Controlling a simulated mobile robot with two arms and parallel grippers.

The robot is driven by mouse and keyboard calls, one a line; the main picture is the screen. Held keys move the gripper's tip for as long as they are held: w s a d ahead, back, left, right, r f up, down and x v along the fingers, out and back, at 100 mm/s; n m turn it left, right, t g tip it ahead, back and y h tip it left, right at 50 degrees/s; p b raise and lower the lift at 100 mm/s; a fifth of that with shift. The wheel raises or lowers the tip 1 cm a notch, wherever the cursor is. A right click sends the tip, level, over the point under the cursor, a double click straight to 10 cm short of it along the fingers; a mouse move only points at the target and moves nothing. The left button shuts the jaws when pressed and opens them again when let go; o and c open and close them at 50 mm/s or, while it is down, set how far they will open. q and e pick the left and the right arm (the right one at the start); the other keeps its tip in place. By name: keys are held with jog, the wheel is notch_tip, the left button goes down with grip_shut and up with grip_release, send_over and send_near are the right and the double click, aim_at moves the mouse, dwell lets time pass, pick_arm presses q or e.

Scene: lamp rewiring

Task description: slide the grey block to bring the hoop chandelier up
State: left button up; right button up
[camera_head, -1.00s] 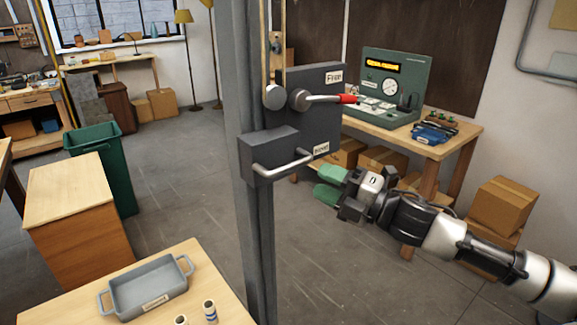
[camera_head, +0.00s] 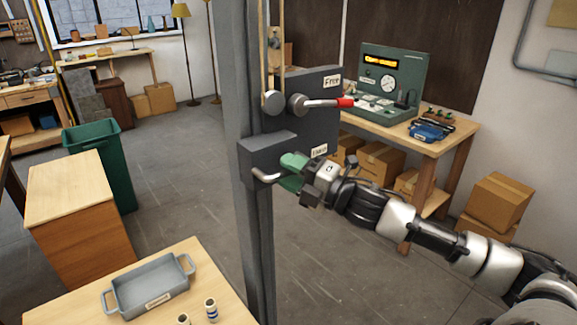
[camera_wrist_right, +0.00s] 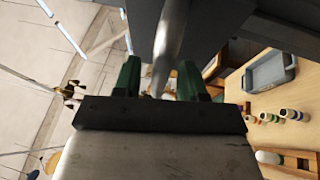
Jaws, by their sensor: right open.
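The grey block (camera_head: 262,150) sits on the front of a tall grey column (camera_head: 246,232), with a silver bar handle (camera_head: 265,177) on its lower front. My right gripper (camera_head: 288,173) has its green fingers at the right part of this handle. In the right wrist view the silver bar (camera_wrist_right: 168,45) runs between the two open fingers (camera_wrist_right: 160,72); I cannot tell whether they touch it. My left gripper is not in view. I cannot make out the hoop chandelier with certainty.
Above the block is a dark plate (camera_head: 318,125) marked "Free", with a red-tipped lever (camera_head: 325,103) pointing right. A grey tray (camera_head: 150,290) stands on the near table. A bench with a green console (camera_head: 392,80) stands behind; a green bin (camera_head: 100,150) is at left.

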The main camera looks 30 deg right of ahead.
jog(key=shift+w+a, duration=0.1)
jog(key=shift+w, duration=0.1)
grip_shut()
jog(key=shift+f, duration=0.1)
